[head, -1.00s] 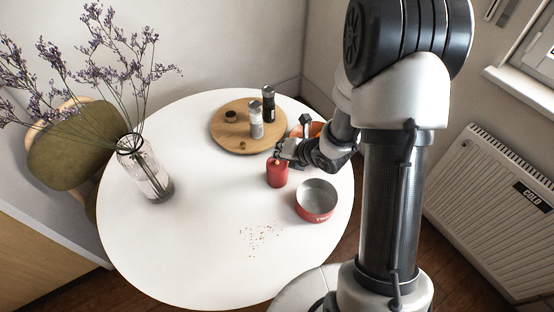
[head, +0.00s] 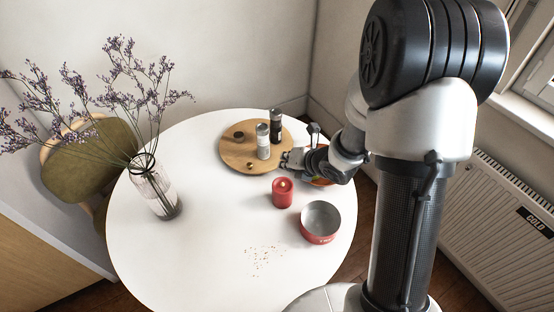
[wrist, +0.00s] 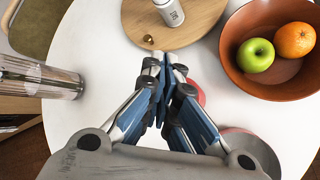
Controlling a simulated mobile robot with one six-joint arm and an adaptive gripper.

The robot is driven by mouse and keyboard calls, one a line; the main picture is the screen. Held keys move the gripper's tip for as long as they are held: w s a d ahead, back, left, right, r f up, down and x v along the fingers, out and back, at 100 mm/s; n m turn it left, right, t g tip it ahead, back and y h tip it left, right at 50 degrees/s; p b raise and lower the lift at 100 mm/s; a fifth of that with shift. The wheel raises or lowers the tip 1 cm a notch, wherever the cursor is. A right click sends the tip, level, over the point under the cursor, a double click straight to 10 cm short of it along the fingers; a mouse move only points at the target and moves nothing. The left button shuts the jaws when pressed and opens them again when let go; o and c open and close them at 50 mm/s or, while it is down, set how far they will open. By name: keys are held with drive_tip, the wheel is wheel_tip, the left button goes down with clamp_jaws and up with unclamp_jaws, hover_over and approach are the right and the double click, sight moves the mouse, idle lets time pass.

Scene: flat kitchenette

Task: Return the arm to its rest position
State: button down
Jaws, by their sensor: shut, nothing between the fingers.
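My arm stands at the right of the head view and reaches over the white round table (head: 215,230). My gripper (head: 286,160) is over the table, between the wooden board (head: 236,158) and the red candle (head: 283,194). In the wrist view my gripper's fingertips (wrist: 165,62) are together with nothing between them. The candle is mostly hidden behind the fingers there. Nothing is held.
An orange bowl (wrist: 232,62) with a green apple (wrist: 256,55) and an orange (wrist: 294,40) is close to the gripper. Two shakers stand on the board. A red tin (head: 321,224), crumbs (head: 264,260) and a flower vase (head: 156,192) are on the table.

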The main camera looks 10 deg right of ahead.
drive_tip(key=s+d+r+m+h, duration=0.3)
drive_tip(key=s+r+m, duration=0.1)
drive_tip(key=r+m, duration=0.4)
drive_tip(key=s+d+r+m+h, duration=0.3)
drive_tip(key=s+r+m, duration=0.1)
drive_tip(key=r+m, duration=0.45)
drive_tip(key=s+a+r+m+g+y, duration=0.1)
drive_tip(key=s+a+r+m+g, duration=0.1)
drive_tip(key=s+m, duration=0.5)
drive_tip(key=s+a+r+m+g+y, duration=0.1)
drive_tip(key=s+a+m, duration=0.4)
drive_tip(key=s, duration=0.8)
drive_tip(key=r+m, duration=0.1)
drive_tip(key=m, duration=0.2)
drive_tip(key=shift+r+g, duration=0.2)
drive_tip(key=shift+g, duration=0.2)
drive_tip(key=shift+d+m, duration=0.2)
drive_tip(key=shift+m, duration=0.05)
